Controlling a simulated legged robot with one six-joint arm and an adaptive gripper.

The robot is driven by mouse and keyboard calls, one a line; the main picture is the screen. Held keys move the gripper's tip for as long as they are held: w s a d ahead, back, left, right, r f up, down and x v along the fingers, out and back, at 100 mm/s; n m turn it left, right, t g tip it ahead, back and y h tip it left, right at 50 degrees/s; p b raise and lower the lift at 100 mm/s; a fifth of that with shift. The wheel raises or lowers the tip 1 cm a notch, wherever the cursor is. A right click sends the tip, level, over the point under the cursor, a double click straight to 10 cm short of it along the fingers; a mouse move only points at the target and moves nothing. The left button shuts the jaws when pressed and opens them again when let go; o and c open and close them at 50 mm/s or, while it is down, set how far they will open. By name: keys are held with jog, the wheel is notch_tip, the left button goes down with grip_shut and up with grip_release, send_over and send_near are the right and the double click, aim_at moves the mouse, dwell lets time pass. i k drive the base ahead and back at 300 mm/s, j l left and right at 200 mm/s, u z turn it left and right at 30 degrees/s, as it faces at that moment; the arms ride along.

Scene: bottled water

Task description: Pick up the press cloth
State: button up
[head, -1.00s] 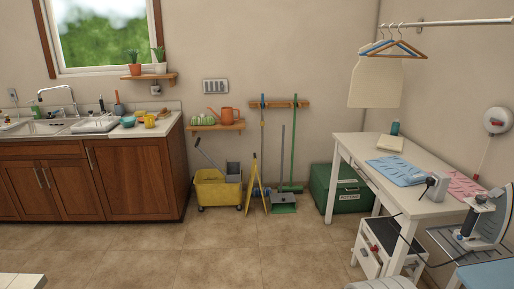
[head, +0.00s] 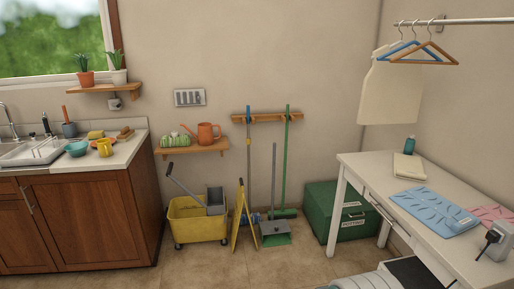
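A folded cream cloth (head: 409,166), which looks like the press cloth, lies flat near the far left end of the white table (head: 358,162). A small teal bottle (head: 410,144) stands just behind it. A light blue patterned piece (head: 434,211) lies nearer on the same table, apart from the cloth. A larger cream cloth or apron (head: 391,95) hangs against the wall behind the table. My gripper is not in view.
A pink patterned piece (head: 491,214) and a grey device with a plug (head: 494,244) are on the table's right part. A green box (head: 336,211) stands left of the table. A yellow mop bucket (head: 197,222) stands further left. Bare floor (head: 270,268) lies in front.

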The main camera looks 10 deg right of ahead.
aim_at(410, 168)
jog(key=i+z, duration=0.2)
jog(key=i, duration=0.5)
jog(key=i+j+z, duration=0.15)
jog(key=i, duration=0.55)
jog(key=i+z, duration=0.3)
jog(key=z, duration=0.2)
jog(key=i+j+z, duration=0.1)
jog(key=i+z, duration=0.2)
jog(key=z, duration=0.2)
jog(key=i+j+z, duration=0.25)
jog(key=z, duration=0.25)
jog(key=i+j+z, duration=0.2)
jog(key=z, duration=0.25)
jog(key=i+j+z, duration=0.6)
jog(key=z, duration=0.25)
jog(key=i+j+z, duration=0.15)
jog(key=j+z, duration=0.25)
jog(key=j, duration=0.15)
